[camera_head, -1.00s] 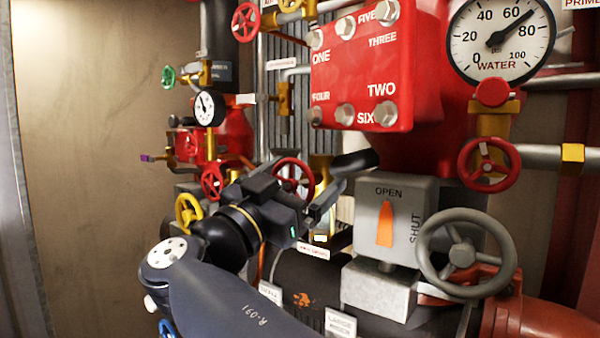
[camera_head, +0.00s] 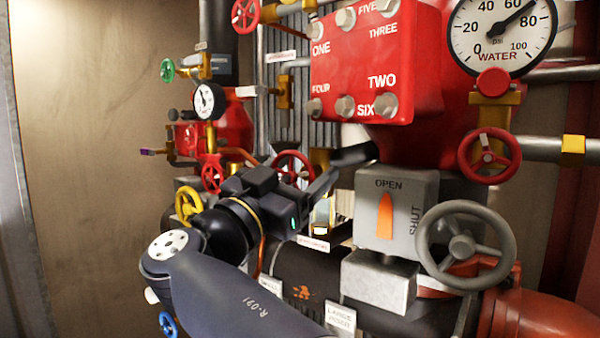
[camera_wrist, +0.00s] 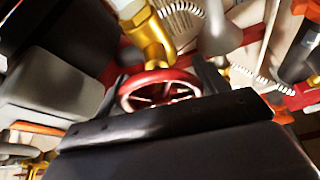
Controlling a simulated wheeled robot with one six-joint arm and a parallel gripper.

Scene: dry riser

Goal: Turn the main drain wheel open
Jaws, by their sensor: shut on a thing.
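The red main drain wheel (camera_head: 292,160) is partly hidden behind my gripper in the head view. A small label, hard to read, hangs just below it. In the wrist view, the wheel's red rim and spokes (camera_wrist: 160,88) show below a brass valve body (camera_wrist: 148,35). My gripper (camera_head: 335,168) is at the wheel and shut on it. In the wrist view its dark body covers the lower part of the picture and the near side of the wheel. The exact contact of the fingers with the rim is hidden.
A grey box with an orange lever (camera_head: 385,215) and a grey handwheel (camera_head: 467,245) stand close to the right. A red bolted cover (camera_head: 365,65) is above. A yellow wheel (camera_head: 188,206) and a small red wheel (camera_head: 212,173) are at left.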

